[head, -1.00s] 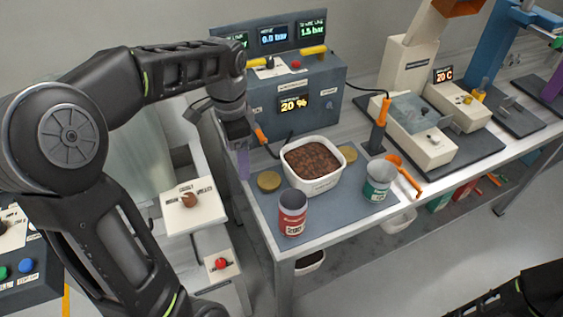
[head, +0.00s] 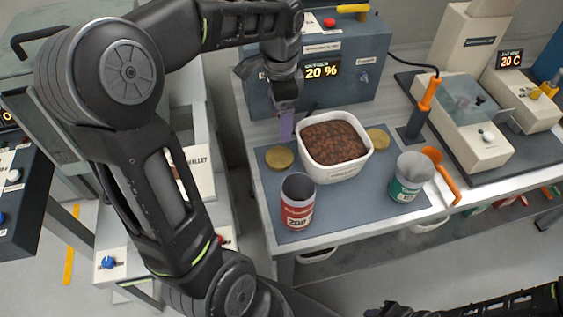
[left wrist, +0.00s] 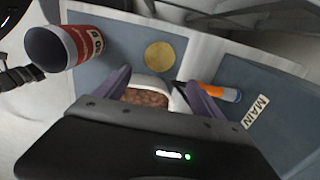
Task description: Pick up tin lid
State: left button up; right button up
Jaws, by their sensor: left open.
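Two gold tin lids lie flat on the blue-grey mat (head: 330,205). One lid (head: 279,157) is left of the white tub of brown beans, and the other lid (head: 378,138) is right of it. My left gripper (head: 286,132) has purple fingers pointing down, above and behind the left lid and apart from it. In the left wrist view the fingers (left wrist: 158,85) are spread with nothing held between them, and a gold lid (left wrist: 159,55) lies beyond them. A red tin (head: 298,200) and a green tin (head: 410,176) stand open-topped. My right gripper is not visible.
The white tub (head: 335,147) stands close beside the left gripper. A grey control box (head: 345,65) is behind it. An orange-handled tool (head: 440,175) lies at the right, and an upright orange-handled tool (head: 424,105) stands behind it.

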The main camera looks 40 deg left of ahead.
pick_arm(q)
jog(key=shift+f, duration=0.45)
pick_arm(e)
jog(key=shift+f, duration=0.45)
pick_arm(q)
jog(key=shift+f, duration=0.1)
send_over(280, 157)
notch_tip(280, 157, down, 7)
jog(key=shift+w+a+r, duration=0.1)
jog(key=shift+w+r, duration=0.05)
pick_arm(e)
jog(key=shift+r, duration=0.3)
pick_arm(q)
jog(key=shift+f+p, duration=0.7)
jog(key=shift+f, duration=1.9)
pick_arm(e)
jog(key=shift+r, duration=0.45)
